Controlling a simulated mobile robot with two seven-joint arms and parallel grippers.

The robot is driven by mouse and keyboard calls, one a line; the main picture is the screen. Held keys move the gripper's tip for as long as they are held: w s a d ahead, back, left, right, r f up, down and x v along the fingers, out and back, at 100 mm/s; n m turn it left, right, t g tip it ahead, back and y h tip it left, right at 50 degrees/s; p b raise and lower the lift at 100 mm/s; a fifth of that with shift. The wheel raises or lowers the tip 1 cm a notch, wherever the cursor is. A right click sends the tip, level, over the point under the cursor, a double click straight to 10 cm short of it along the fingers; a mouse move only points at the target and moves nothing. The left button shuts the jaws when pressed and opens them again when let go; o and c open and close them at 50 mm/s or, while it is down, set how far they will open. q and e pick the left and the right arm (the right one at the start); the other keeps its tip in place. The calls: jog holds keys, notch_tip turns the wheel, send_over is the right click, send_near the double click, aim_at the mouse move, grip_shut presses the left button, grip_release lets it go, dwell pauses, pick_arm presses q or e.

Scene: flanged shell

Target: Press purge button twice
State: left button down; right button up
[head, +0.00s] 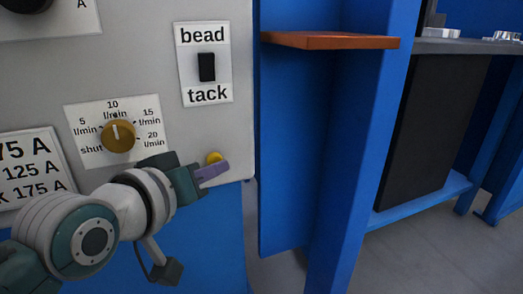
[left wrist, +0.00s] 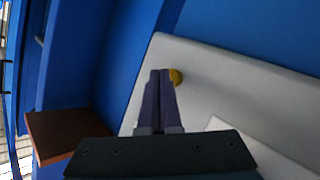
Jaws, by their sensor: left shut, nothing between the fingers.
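The purge button, a round yellow button (head: 214,157), sits low on the light grey panel near its right edge. It also shows in the left wrist view (left wrist: 176,77), just right of my fingertips. My left gripper (head: 214,170) is shut and empty, its purple fingers together. In the head view the fingers lie just below the button and cover its lower part. In the left wrist view the fingertips (left wrist: 159,74) overlap the button's left edge. I cannot tell whether they touch it. My right gripper is not in view.
The panel holds a gas flow knob (head: 118,136) and a bead/tack switch (head: 206,67) above the button. An orange-brown shelf (head: 330,41) juts from the blue frame (head: 340,140) at the right. Grey floor (head: 450,250) is open at the lower right.

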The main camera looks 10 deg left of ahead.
pick_arm(q)
jog(key=shift+w+a, duration=0.3)
jog(key=shift+w, duration=0.1)
dwell(0.8)
dwell(0.4)
jog(key=shift+s+d+p, duration=0.55)
jog(key=shift+s+p, duration=0.15)
jog(key=shift+s, duration=0.05)
jog(key=shift+s+d+p, duration=0.7)
jog(key=shift+s+p, duration=0.1)
jog(key=shift+s, duration=0.25)
jog(key=shift+s+d+p, duration=0.7)
jog(key=shift+s+p, duration=0.05)
jog(key=shift+s, duration=0.25)
